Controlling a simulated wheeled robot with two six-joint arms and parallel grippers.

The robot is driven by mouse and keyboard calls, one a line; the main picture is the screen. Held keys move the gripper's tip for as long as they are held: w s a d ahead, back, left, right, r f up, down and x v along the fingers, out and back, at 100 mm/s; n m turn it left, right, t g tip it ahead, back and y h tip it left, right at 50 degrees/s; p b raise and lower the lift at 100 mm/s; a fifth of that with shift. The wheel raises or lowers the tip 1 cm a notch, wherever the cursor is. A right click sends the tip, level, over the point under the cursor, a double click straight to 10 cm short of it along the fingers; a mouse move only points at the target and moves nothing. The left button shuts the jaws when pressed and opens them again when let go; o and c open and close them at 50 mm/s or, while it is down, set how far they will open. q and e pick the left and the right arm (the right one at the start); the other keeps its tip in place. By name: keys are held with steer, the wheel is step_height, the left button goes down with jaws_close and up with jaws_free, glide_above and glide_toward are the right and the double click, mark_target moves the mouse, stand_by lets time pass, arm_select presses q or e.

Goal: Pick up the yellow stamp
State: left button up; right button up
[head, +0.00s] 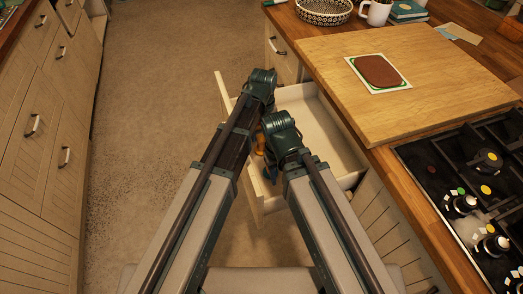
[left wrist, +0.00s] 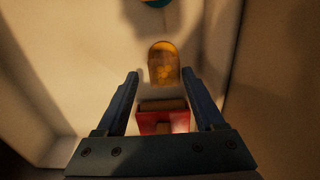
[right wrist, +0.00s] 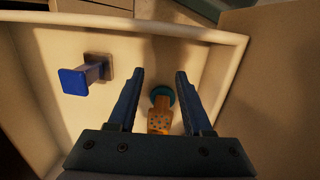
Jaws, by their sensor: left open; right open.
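The open drawer (head: 335,135) holds several stamps. In the left wrist view, a yellow round-ended piece (left wrist: 163,62), which looks like the yellow stamp, lies just past and between the fingertips of my left gripper (left wrist: 160,74). A red stamp (left wrist: 162,121) shows nearer, between the fingers. My left gripper is open and appears empty. My right gripper (right wrist: 158,74) is open over the drawer. A spotted orange piece (right wrist: 158,122) with a teal round part (right wrist: 162,95) shows between its fingers; I cannot tell whether it is the same stamp. A blue stamp (right wrist: 80,78) is to the left.
The counter to the right bears a wooden board (head: 440,90) with a brown pad (head: 378,70) on it. A stove with bottles (head: 461,203) is nearer. A mug (head: 376,12) and basket (head: 323,9) stand at the back. Drawer walls surround both grippers.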

mark_target(262, 143)
steer(key=shift+f, duration=0.1)
arm_select(q)
steer(key=f+b, duration=0.5)
steer(key=shift+s+a+f, duration=0.15)
steer(key=shift+a+f, duration=0.1)
arm_select(e)
step_height(262, 143, down, 5)
steer(key=shift+f, duration=0.15)
arm_select(q)
steer(key=shift+r, duration=0.15)
steer(key=shift+c, duration=0.3)
jaws_close()
